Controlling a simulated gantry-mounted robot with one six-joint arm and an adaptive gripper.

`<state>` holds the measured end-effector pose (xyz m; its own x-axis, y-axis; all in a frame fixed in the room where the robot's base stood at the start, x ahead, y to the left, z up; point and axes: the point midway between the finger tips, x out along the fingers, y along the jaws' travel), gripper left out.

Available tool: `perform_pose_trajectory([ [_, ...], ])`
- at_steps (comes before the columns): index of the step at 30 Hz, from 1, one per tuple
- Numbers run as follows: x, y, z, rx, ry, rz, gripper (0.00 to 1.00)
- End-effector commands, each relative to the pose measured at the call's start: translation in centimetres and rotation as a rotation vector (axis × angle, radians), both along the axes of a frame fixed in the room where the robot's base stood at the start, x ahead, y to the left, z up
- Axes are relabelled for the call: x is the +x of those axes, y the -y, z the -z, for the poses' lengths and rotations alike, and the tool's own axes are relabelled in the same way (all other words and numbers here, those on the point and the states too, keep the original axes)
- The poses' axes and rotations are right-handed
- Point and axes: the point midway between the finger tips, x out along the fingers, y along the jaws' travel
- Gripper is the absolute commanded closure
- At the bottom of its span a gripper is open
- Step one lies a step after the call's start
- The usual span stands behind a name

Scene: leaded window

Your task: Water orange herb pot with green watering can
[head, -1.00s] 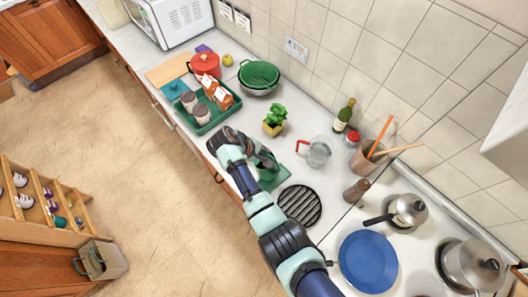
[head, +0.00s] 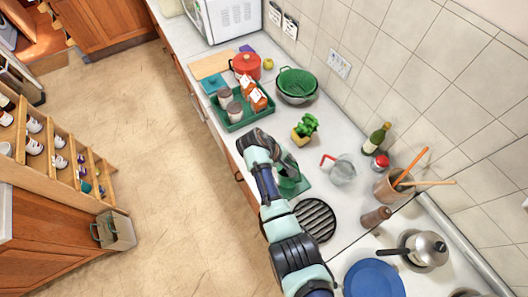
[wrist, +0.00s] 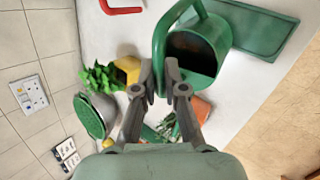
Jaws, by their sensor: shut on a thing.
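The green watering can (wrist: 207,42) is in the wrist view, its dark opening facing the camera. My gripper (wrist: 161,72) is shut on its curved green handle (wrist: 160,45). An orange pot (wrist: 201,109) with green herb leaves (wrist: 166,126) is partly hidden behind my fingers in the wrist view. I cannot make it out in the head view, where my arm covers that spot.
A yellow pot with a leafy plant (head: 304,129) stands behind my gripper. A clear jug with a red handle (head: 342,171) is to the right. A green tray (head: 236,122) with cartons and jars is at left. A round black grate (head: 315,219) lies in front.

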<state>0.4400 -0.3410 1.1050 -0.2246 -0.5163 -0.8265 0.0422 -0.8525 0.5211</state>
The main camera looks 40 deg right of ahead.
Motion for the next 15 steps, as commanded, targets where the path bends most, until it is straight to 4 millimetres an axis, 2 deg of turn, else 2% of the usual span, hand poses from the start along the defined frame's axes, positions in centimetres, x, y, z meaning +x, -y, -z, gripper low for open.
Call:
perform_pose_trajectory([
  [15, 0.8, 0.1, -1.2, 0.005, -0.083, 0.001, 1.00],
])
